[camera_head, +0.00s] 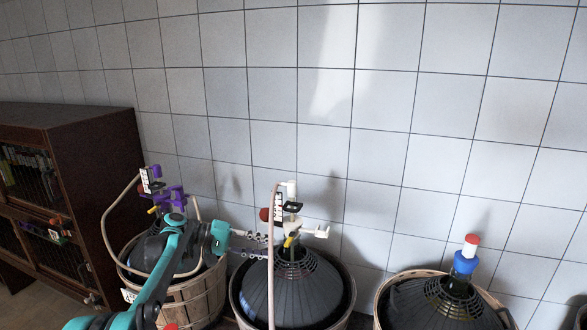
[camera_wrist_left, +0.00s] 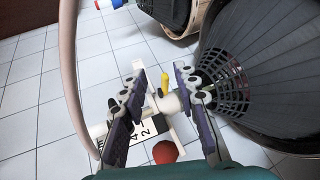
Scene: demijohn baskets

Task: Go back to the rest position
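My left arm reaches in from the bottom left of the head view. Its left gripper (camera_head: 257,244) points right at the middle demijohn's neck. In the left wrist view the left gripper (camera_wrist_left: 159,66) has its fingers spread apart. The white valve fitting (camera_wrist_left: 168,103) with a yellow lever (camera_wrist_left: 165,83) appears between and beyond them; I cannot tell whether they touch. The same white fitting (camera_head: 291,190) tops the middle demijohn (camera_head: 293,285), with a dark lattice collar around the neck. My right gripper is not in view.
A left demijohn in a wooden basket (camera_head: 192,298) carries a purple fitting (camera_head: 168,195). A right demijohn (camera_head: 432,305) has a blue and red cap (camera_head: 467,257). A pale hose (camera_head: 272,255) hangs close to my gripper. A dark cabinet (camera_head: 95,170) stands left; a tiled wall is behind.

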